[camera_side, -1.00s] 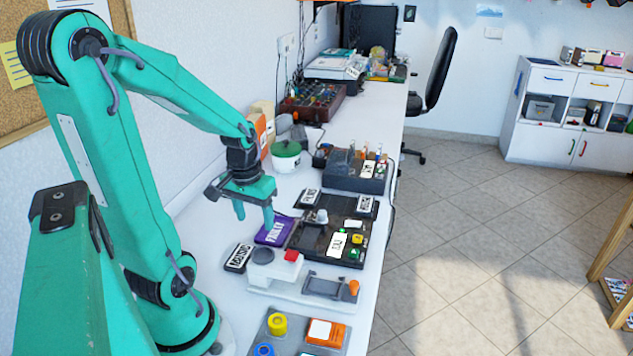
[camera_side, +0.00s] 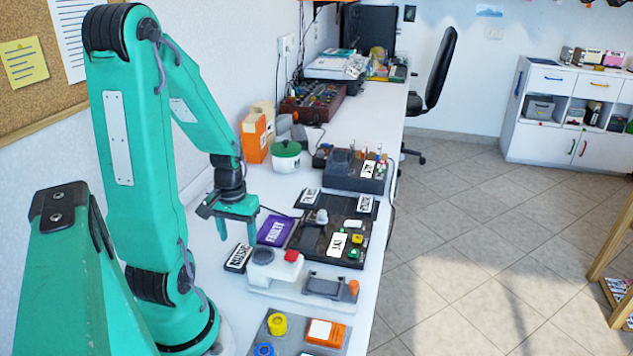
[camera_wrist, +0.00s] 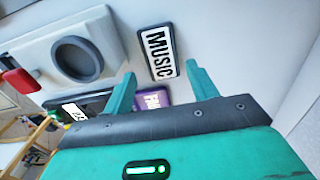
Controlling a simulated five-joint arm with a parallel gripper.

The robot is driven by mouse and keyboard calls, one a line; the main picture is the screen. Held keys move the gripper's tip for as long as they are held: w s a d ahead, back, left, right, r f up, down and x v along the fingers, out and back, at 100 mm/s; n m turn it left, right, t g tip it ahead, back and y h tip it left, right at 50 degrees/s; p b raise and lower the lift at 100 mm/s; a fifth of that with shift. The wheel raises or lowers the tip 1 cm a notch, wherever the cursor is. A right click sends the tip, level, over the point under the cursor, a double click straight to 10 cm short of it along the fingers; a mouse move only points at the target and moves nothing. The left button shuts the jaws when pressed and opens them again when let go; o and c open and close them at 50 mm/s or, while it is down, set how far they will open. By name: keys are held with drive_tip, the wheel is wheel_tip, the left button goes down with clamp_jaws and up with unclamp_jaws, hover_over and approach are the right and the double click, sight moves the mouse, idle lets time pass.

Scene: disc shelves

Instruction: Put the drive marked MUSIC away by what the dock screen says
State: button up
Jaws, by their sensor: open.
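The drive marked MUSIC (camera_side: 238,258) is a small black block with a white label, lying on the white bench beside the white unit; it also shows in the wrist view (camera_wrist: 160,52). My gripper (camera_side: 237,233) is open and empty, raised above the bench near the MUSIC drive. In the wrist view the drive lies just beyond and between my fingertips (camera_wrist: 162,82), apart from them. A purple piece marked FAULTY (camera_side: 275,231) lies beyond it. A dark unit (camera_side: 309,240) beside that carries a white panel (camera_side: 338,243), whose writing I cannot read surely.
A white unit (camera_side: 262,280) with a red button (camera_side: 291,255) stands close to the drive. A grey tray (camera_side: 280,338) holds coloured pieces in front. A green-lidded tub (camera_side: 286,155) and orange box (camera_side: 253,141) stand behind. Bare bench lies around the drive's far left.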

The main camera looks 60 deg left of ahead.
sight(240, 255)
drive_tip(key=shift+f, duration=0.25)
drive_tip(key=shift+f, duration=2.55)
drive_tip(key=shift+c, duration=0.2)
drive_tip(key=c, duration=0.9)
drive_tip(key=shift+r, duration=0.15)
drive_tip(key=shift+r, duration=4.9)
